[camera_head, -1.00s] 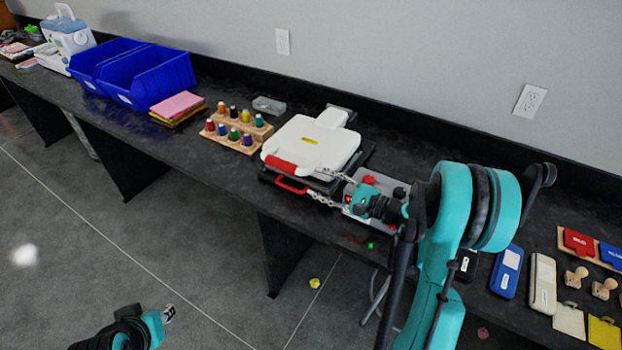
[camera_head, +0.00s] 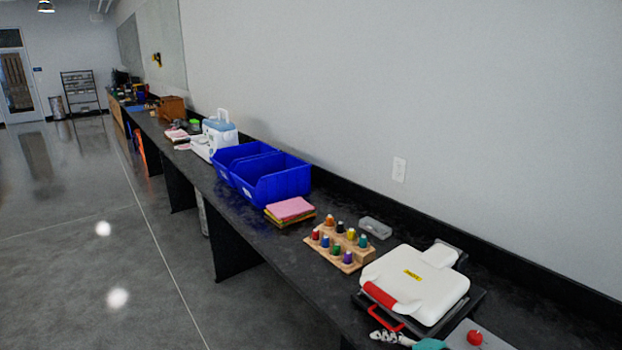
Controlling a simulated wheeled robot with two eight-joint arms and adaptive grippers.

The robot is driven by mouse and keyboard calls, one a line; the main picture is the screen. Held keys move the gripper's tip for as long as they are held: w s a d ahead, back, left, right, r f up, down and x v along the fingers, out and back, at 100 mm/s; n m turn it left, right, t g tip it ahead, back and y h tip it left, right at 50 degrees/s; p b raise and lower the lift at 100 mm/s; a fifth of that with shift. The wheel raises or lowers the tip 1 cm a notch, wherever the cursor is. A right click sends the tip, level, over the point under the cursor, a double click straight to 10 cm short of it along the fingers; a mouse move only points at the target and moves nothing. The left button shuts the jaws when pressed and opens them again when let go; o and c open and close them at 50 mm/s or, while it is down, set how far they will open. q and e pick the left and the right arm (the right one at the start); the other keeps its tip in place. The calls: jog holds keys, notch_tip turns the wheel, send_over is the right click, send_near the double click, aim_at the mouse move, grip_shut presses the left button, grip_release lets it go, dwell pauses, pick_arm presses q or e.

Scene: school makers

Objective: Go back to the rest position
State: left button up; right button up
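My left gripper is out of view.
The long black counter (camera_head: 230,205) runs away to the far left along the wall. It carries a spool rack (camera_head: 340,256), coloured sheets (camera_head: 290,209), blue bins (camera_head: 275,182) and a white-and-blue machine (camera_head: 218,131). A grey box with a red knob (camera_head: 474,338) sits lower right. The floor (camera_head: 80,270) at left is clear.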

jog(key=s+n+g+h, duration=0.1)
jog(key=s+n+h, duration=0.6)
jog(key=s+n, duration=0.5)
jog(key=s, duration=0.3)
jog(key=shift+s+d+f+g+h, duration=0.15)
jog(key=shift+d+f+g+h, duration=0.15)
jog(key=shift+g, duration=0.1)
